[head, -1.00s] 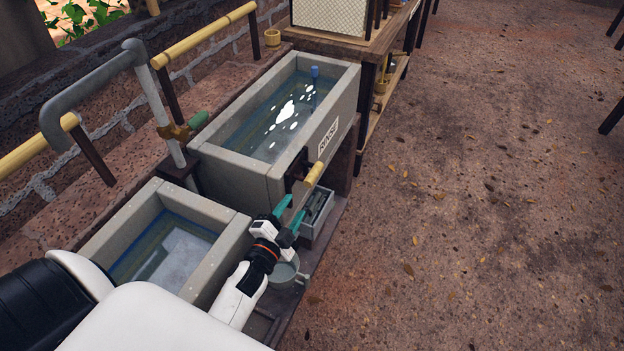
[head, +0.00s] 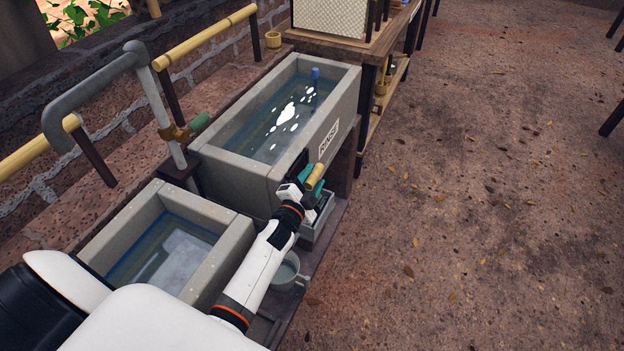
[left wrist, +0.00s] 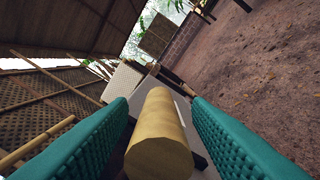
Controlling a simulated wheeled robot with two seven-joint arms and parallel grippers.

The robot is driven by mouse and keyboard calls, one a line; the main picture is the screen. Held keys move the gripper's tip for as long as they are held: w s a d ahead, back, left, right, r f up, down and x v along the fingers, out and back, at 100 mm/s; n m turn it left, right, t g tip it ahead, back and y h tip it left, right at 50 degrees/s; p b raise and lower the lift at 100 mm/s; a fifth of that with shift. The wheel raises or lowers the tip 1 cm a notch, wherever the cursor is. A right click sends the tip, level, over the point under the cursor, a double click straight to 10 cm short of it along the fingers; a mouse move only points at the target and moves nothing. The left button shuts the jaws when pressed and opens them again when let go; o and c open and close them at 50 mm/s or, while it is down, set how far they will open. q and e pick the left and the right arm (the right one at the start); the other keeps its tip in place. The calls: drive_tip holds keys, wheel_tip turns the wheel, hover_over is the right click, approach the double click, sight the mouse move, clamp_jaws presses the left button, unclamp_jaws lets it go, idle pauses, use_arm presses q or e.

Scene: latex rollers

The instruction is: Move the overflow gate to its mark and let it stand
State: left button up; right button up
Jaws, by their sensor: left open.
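A yellow bamboo handle (head: 315,176), which seems to belong to the overflow gate, sticks out at the front corner of the grey tank labelled RINSE (head: 230,172). The dark upright piece (head: 298,166) beside it may be the gate's plate; the arm and handle partly hide it. My left gripper (head: 312,184) is open at the handle. In the left wrist view the handle (left wrist: 160,135) lies between the teal fingers of the gripper (left wrist: 160,130), with gaps showing on both sides. The mark is not clear in these views. My right gripper is not in view.
A smaller grey tank (head: 228,250) with water stands nearer, left of my arm. A grey tray (head: 318,222) and a round pot (head: 285,272) sit low beside the tanks. A pipe with a tap (head: 183,130) rises behind. The dirt floor at right is clear.

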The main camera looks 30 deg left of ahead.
use_arm(q)
clamp_jaws()
wheel_tip(320, 180, down, 6)
drive_tip(key=b, duration=0.4)
drive_tip(key=shift+s+r+b, duration=0.15)
drive_tip(key=shift+r+b, duration=0.1)
drive_tip(key=shift+b, duration=0.05)
drive_tip(key=shift+f, duration=0.1)
drive_tip(key=shift+c, duration=0.5)
unclamp_jaws()
drive_tip(key=shift+o, duration=0.5)
